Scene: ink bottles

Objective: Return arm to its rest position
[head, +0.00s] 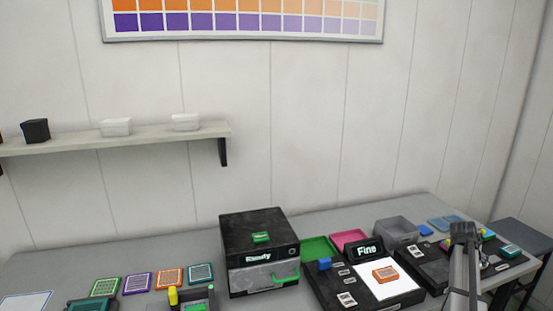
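A grey link of my arm (463,262) rises from the bottom edge at the right of the head view. Its darker upper end stands in front of the right part of the table and hides some of what is there. I cannot make out my gripper's fingers in this view, nor anything held in them.
A grey table (346,214) runs along the wall. On it stand a black box reading "Ready" (259,231), a black station with a "Fine" display (367,250), a green tray (318,247), a pink tray (350,238) and a grey bin (396,230). A wall shelf (60,146) is at left.

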